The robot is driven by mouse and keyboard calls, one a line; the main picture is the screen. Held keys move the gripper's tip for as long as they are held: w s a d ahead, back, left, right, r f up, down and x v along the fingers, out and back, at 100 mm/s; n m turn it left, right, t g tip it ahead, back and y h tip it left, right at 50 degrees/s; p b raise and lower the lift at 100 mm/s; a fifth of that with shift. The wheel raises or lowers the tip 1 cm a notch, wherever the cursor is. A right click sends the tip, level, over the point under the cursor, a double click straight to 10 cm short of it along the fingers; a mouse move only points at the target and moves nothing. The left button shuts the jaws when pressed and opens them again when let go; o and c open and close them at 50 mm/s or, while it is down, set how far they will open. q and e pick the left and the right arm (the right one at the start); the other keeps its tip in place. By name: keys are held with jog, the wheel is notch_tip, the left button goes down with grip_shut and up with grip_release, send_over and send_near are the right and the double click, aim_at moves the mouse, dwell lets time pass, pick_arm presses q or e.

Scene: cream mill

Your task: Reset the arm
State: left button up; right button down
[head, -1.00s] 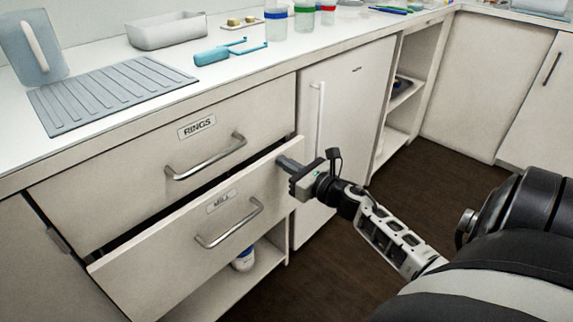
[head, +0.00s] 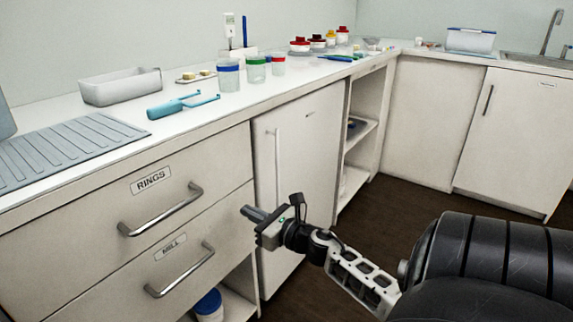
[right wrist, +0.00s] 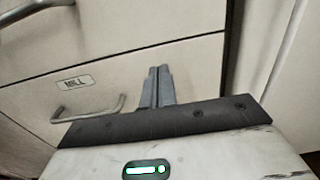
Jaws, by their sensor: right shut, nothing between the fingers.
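My right gripper (head: 247,213) is shut and empty. In the head view it is in front of the cabinet, by the right edge of the drawer labelled MILL (head: 120,283). In the right wrist view its two fingers (right wrist: 158,72) are together and point at the MILL drawer front (right wrist: 105,108), right of its handle (right wrist: 90,112). I cannot tell whether the fingertips touch the front. The MILL drawer looks shut, about flush with the RINGS drawer (head: 85,222) above it. My left gripper is not in view.
A white cabinet door (head: 305,165) with a vertical handle is just behind and right of the gripper. The counter above holds a blue tool (head: 165,109), a white bin (head: 120,92) and several jars. Dark floor (head: 400,200) is open to the right.

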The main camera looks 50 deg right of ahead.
jog(key=s, duration=0.9)
jog(key=shift+f, duration=0.1)
